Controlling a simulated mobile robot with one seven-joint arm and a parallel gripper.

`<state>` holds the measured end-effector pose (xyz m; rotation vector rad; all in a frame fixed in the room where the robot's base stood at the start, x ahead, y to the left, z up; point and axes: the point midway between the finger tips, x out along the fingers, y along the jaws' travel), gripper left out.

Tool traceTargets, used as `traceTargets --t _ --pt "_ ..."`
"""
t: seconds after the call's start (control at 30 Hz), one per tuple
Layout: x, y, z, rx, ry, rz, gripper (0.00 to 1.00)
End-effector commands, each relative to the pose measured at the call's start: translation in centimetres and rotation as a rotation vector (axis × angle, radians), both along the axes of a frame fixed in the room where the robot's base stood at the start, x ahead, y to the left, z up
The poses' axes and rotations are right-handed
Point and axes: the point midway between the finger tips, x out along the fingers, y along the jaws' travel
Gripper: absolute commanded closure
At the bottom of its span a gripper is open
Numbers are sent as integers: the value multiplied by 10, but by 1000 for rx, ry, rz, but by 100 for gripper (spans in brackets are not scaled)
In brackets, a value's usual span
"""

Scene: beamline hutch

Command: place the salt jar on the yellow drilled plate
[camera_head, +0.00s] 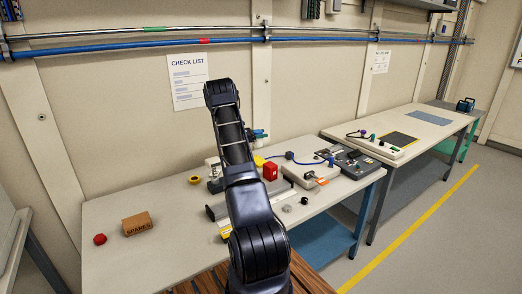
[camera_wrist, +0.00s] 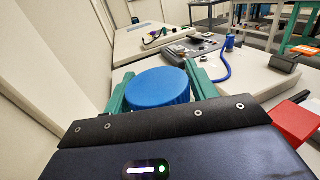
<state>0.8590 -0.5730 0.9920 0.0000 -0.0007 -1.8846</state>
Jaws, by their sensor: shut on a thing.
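My gripper (camera_wrist: 153,72) has green fingers, one on each side of a round blue lid in the wrist view. I take this to be the salt jar (camera_wrist: 158,90); its body below the lid is hidden. In the head view my arm hides most of the gripper, and only a small blue and green bit (camera_head: 260,134) shows beside the arm, above the bench's back part. A small yellow patch (camera_head: 258,160) shows just right of my arm on the bench. It may be the yellow drilled plate, but most of it is hidden and I see no holes.
The bench (camera_head: 110,215) carries a SPARES box (camera_head: 137,223), a red knob (camera_head: 100,239), a yellow ring (camera_head: 194,179), a red block (camera_head: 270,171) and a grey box with a blue cable (camera_head: 312,173). A dark control unit (camera_head: 354,162) stands farther right. The bench's left part is mostly clear.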

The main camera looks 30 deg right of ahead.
Motion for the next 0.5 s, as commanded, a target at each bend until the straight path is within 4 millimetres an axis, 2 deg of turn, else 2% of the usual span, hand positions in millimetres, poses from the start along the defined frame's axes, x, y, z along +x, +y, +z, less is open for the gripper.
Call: traceTargets --t 0.1,0.2,0.5 --pt "0 -1 -25 2 2 0 76" --pt "0 -1 -39 1 2 0 76" --pt "0 0 -57 0 0 0 76"
